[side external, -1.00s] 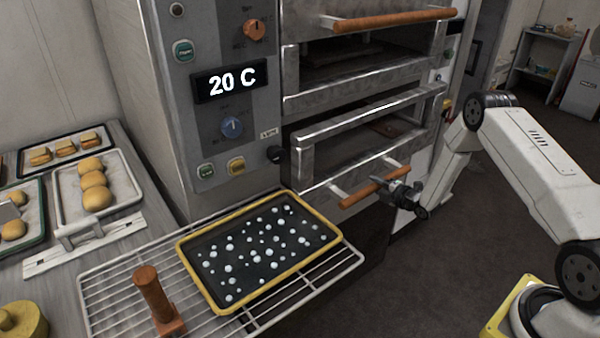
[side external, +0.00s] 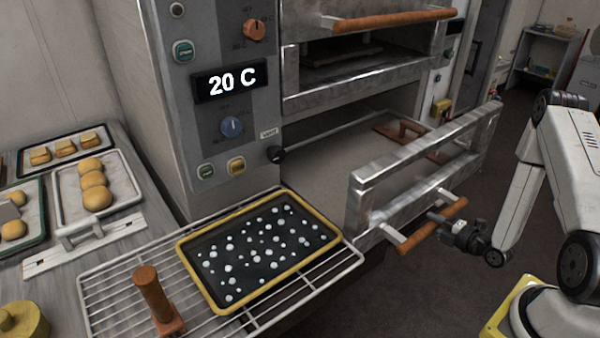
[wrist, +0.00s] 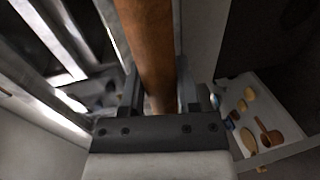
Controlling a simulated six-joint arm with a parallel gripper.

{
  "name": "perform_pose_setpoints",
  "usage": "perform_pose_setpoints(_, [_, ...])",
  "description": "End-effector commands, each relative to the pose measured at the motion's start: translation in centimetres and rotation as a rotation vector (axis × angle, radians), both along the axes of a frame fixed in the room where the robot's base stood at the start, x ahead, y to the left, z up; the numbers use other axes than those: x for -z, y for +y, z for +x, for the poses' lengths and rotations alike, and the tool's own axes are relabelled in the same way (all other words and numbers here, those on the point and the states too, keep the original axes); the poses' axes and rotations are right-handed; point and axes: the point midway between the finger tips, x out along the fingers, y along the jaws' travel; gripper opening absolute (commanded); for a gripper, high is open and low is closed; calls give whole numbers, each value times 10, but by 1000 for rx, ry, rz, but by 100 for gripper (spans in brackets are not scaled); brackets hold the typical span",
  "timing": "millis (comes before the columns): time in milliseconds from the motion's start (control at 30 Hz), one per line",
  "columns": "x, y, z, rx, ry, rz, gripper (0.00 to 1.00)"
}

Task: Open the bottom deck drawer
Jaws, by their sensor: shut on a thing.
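The bottom deck drawer (side external: 365,199) stands pulled out from the oven, with its metal frame front well clear of the oven face. Its wooden bar handle (side external: 428,228) runs across the front on metal brackets. My gripper (side external: 446,222) is shut on this handle, toward its right part. In the wrist view the brown handle (wrist: 148,45) passes between the two fingers (wrist: 160,98). Inside the open deck, a flat pale floor shows, with a brown wooden-handled object (side external: 402,131) on it toward the back right.
Open dark floor (side external: 370,300) lies in front.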

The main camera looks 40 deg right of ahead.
Motion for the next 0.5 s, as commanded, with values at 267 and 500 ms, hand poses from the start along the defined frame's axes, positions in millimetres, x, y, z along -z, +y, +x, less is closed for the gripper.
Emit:
perform_pose_setpoints(267, [0, -1, -19, 1, -1, 0, 0])
perform_pose_setpoints(500, [0, -1, -20, 0, -2, -2, 0])
